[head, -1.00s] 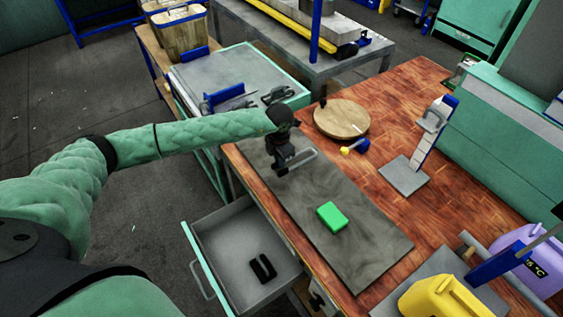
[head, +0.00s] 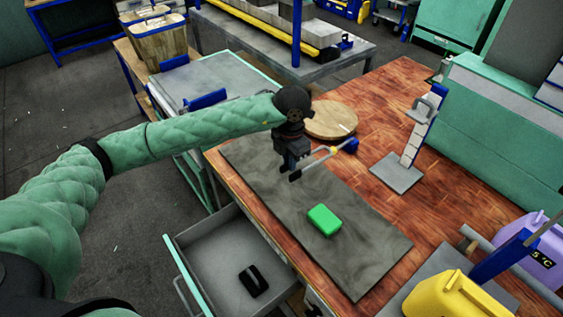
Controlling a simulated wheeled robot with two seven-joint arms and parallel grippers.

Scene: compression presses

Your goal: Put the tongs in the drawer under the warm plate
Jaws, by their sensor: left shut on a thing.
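My left gripper (head: 295,172) is above the far end of a flat grey plate (head: 345,250) on the wooden bench. It is shut on a thin, light grey metal piece that looks like the tongs (head: 318,159), which sticks out to the right, raised over the plate. The fingers hide part of it. The drawer (head: 215,243) below the plate's left edge is pulled open. A black object (head: 253,281) lies on its floor, with free room around it. My right gripper is out of view.
A green block (head: 323,220) lies on the plate. A round wooden board (head: 333,121) and a small blue-ended tool (head: 350,145) are just beyond the gripper. A stand (head: 410,150) and a yellow jug (head: 452,297) are to the right.

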